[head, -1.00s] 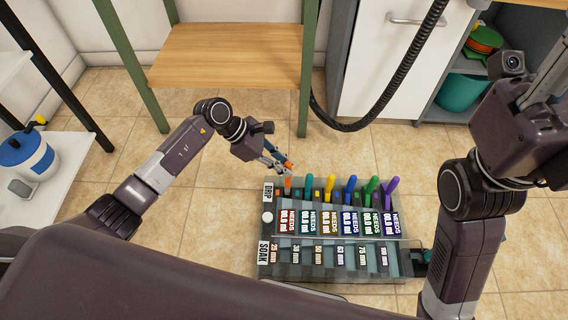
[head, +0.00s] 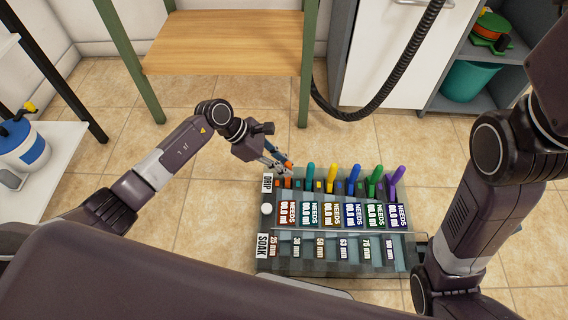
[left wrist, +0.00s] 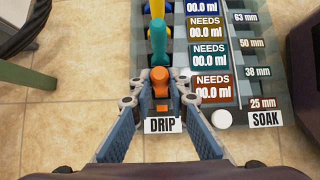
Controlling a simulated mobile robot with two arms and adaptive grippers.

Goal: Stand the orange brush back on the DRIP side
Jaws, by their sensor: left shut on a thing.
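My left gripper (head: 284,166) is at the DRIP end of the grey rack (head: 340,268). Its fingers are closed around the orange brush (left wrist: 160,86), which shows end-on between them in the left wrist view. The brush is in line with the teal brush (head: 309,176) and the other brushes of the DRIP row. I cannot tell whether its foot rests in the rack. The DRIP label (left wrist: 162,125) is just in front of it. The SOAK label (head: 262,246) is on the near side. My right arm is at the right, its gripper outside the picture.
The yellow brush (head: 332,176), blue brush (head: 354,174), green brush (head: 375,178) and purple brush (head: 397,178) stand farther along the DRIP row. A wooden shelf (head: 225,42) is behind. A black hose (head: 385,100) hangs at the back right. Floor left of the rack is clear.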

